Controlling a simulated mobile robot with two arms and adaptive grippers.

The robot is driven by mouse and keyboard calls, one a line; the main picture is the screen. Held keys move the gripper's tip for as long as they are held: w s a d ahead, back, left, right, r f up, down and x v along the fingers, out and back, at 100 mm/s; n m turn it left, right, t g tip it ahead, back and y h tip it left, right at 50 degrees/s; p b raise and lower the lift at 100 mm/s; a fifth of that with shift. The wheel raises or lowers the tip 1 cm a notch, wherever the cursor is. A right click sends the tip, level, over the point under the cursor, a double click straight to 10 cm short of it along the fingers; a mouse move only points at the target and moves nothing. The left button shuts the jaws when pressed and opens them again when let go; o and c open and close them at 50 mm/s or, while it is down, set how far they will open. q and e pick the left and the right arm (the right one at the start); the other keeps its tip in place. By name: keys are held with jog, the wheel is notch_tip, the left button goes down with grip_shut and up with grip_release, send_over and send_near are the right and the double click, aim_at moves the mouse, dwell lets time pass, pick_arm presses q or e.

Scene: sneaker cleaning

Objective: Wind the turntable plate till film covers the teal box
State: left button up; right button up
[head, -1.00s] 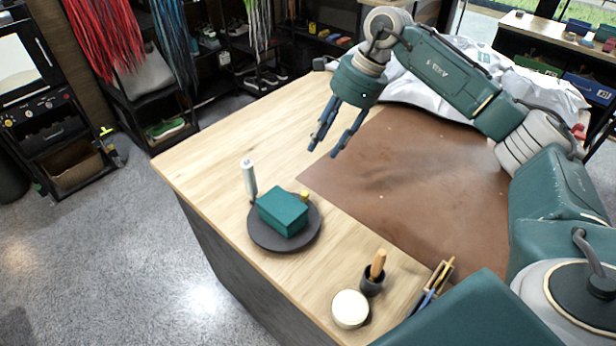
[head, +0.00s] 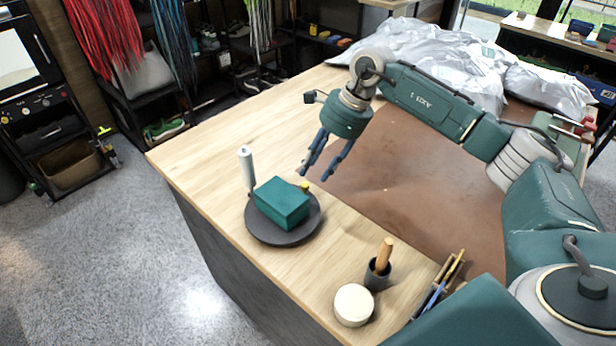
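A teal box (head: 281,203) sits on a dark round turntable plate (head: 268,235) near the left edge of the wooden table. A white film roll (head: 247,167) stands upright at the plate's far left side. No film shows on the visible faces of the box. A small yellow knob (head: 305,186) shows just behind the box, at the plate's far right side. My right gripper (head: 313,176) is open and empty, its two fingers apart and pointing down, above the table beyond the knob. It appears clear of the box and plate. My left gripper is not in view.
A round white tin (head: 353,305), a dark cup (head: 377,275) with a wooden handle in it, and a pen holder (head: 440,285) stand at the near edge. A brown leather mat (head: 415,180) covers the middle. Silvery bags (head: 450,58) lie at the back.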

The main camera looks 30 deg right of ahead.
aim_at(306, 184)
jog(key=p+x, duration=0.1)
jog(key=x, duration=0.3)
jog(key=shift+w+a+f, duration=0.1)
jog(key=shift+a+f, duration=0.15)
jog(key=shift+f, duration=0.4)
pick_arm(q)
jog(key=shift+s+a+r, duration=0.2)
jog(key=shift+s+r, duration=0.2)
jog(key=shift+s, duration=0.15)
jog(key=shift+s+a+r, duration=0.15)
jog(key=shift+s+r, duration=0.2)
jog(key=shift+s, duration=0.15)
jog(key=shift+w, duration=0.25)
pick_arm(e)
grip_shut()
